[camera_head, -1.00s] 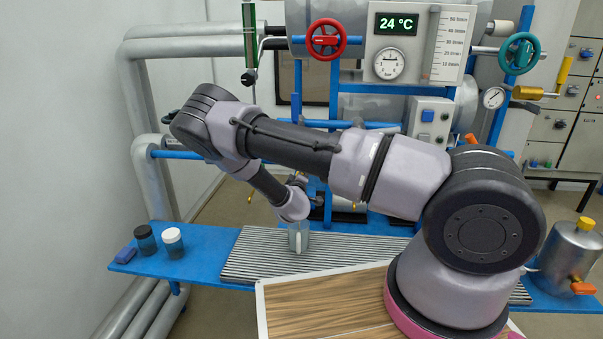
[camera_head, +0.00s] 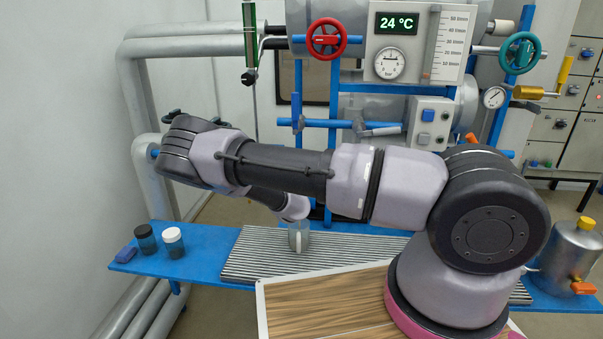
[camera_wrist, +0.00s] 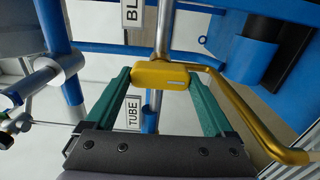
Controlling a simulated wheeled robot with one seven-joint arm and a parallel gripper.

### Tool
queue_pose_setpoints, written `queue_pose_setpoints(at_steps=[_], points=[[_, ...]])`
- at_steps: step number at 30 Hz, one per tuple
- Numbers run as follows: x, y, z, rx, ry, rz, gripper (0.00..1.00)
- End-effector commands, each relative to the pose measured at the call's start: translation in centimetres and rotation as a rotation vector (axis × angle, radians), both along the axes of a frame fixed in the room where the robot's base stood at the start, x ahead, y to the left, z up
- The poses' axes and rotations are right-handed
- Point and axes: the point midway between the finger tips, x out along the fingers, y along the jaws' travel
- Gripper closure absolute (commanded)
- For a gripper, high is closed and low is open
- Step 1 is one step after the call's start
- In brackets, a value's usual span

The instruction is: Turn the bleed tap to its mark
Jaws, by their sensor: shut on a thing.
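The bleed tap shows in the wrist view as a yellow hub (camera_wrist: 160,74) with a long bent yellow lever (camera_wrist: 243,112) reaching to the lower right. My gripper (camera_wrist: 163,76) has its green fingers on either side of the hub, shut on it. The hub sits on a thin grey pipe. The lever points at neither label. In the head view my forearm hides the gripper and the tap.
A clear cup (camera_head: 299,236) stands on the ribbed tray (camera_head: 250,262) below my wrist. Two small jars (camera_head: 173,242) and a blue block (camera_head: 126,254) are on the blue bench's left.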

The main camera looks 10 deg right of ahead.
Motion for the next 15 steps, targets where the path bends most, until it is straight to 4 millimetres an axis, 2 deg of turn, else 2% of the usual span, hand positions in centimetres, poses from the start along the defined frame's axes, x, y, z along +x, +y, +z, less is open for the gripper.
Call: queue_pose_setpoints(at_steps=[11, 12, 15], points=[[-0.14, -0.05, -0.22, -0.004, 0.006, -0.001, 0.68], [-0.14, -0.05, -0.21, -0.004, 0.006, -0.001, 0.00], [-0.11, -0.04, -0.16, -0.005, 0.005, 0.000, 0.00]])
